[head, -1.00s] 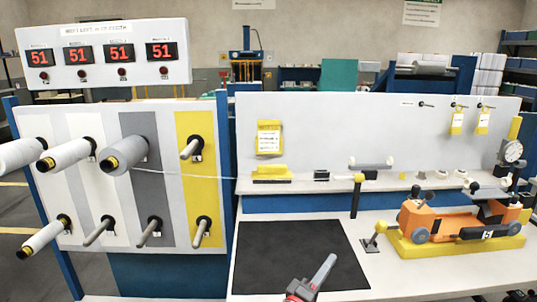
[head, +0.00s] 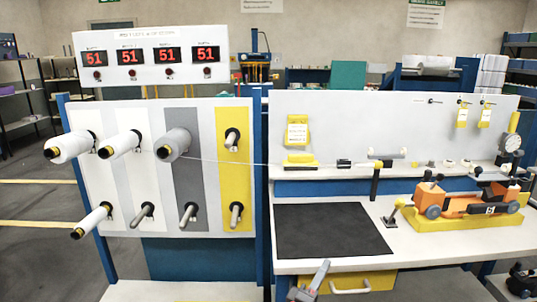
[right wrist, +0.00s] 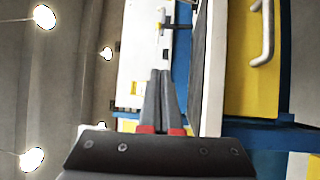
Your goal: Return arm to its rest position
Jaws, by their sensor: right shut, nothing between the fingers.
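My right gripper (head: 311,281) shows at the bottom middle of the head view, in front of the workbench's front edge and near the yellow drawer (head: 350,284). In the right wrist view its two grey fingers (right wrist: 160,72) lie together, shut, with nothing between them. The black mat (head: 330,230) lies on the workbench (head: 440,243) beyond the gripper. My left gripper is not in view.
The spool rack (head: 160,225) stands at the left with several white rolls and bare pegs. A thread runs right from the grey-column roll (head: 172,145). An orange device (head: 470,203) sits on a yellow base at the right. The mat is bare.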

